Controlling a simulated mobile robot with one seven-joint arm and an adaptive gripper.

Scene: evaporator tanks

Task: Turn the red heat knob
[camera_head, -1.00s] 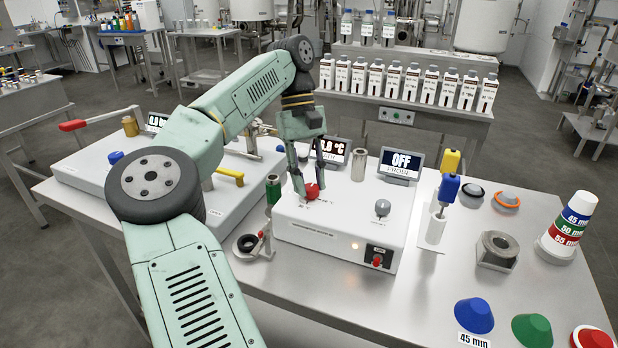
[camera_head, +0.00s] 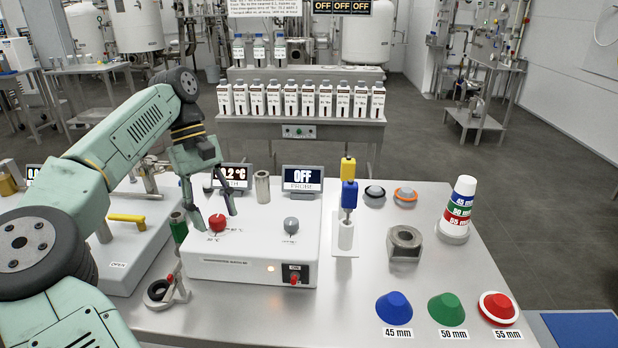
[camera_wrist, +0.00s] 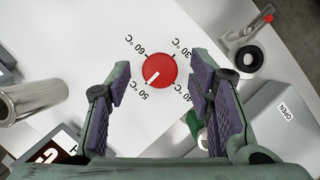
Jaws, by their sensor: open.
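The red heat knob (camera_head: 217,222) sits on top of the white control box (camera_head: 262,243), toward its left. In the wrist view the knob (camera_wrist: 160,70) shows a white pointer line aimed at about the 50 °C mark, with 30, 40 and 60 °C marks around it. My gripper (camera_head: 214,209) is open above the box. In the wrist view its two purple-padded fingers (camera_wrist: 161,80) are on either side of the knob, with white surface visible between each finger and the knob. A bath display (camera_head: 236,177) behind is partly hidden by my gripper; "0.2 °C" is readable.
A grey knob (camera_head: 291,225) and a small red switch (camera_head: 294,279) are on the same box. The PROBE display (camera_head: 303,179) reads OFF. A metal cylinder (camera_head: 262,187) stands behind the box. A yellow handle (camera_head: 127,218) lies left. Colored cones are front right.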

